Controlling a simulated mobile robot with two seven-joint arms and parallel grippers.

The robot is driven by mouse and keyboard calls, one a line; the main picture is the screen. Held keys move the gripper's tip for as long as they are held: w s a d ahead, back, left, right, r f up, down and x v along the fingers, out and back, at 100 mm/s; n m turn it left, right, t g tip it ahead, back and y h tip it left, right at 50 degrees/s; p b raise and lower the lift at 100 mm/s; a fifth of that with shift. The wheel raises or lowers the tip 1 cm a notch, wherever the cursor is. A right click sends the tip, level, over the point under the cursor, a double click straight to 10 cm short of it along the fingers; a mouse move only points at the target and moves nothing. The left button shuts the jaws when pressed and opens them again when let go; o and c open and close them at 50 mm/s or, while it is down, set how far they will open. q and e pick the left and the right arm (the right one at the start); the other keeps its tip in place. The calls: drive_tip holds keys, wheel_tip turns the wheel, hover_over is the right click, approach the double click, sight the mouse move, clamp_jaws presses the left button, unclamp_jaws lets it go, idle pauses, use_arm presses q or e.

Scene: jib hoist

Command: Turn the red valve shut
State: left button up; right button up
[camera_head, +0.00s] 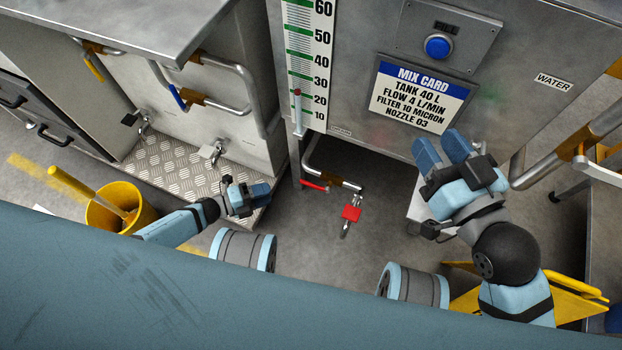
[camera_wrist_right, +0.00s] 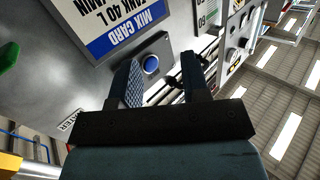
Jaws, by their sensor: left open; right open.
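My right gripper (camera_head: 441,139) is open, in front of the cabinet below the mix card, up and right of the red handle. In the right wrist view its two fingers (camera_wrist_right: 160,75) show nothing between them but background.
The mix card (camera_head: 421,92) and blue fill button (camera_head: 438,46) are on the cabinet front; the button also shows in the wrist view (camera_wrist_right: 151,65). A level gauge (camera_head: 306,60) stands left. A yellow bucket (camera_head: 122,208) is far left. Floor around the red handle looks clear.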

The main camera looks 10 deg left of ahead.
sight(305, 181)
use_arm(q)
drive_tip(key=b+x, duration=0.4)
drive_tip(key=x, duration=0.8)
drive_tip(key=shift+f, duration=0.1)
drive_tip(key=shift+w+d, duration=0.25)
drive_tip(key=shift+d, duration=0.05)
use_arm(e)
drive_tip(key=w+n, duration=0.1)
drive_tip(key=d+n+t, duration=0.1)
drive_tip(key=n, duration=0.1)
drive_tip(key=shift+w+r+y, duration=0.2)
drive_tip(key=shift+w+y, duration=0.15)
drive_tip(key=shift+y, duration=0.05)
use_arm(q)
clamp_jaws()
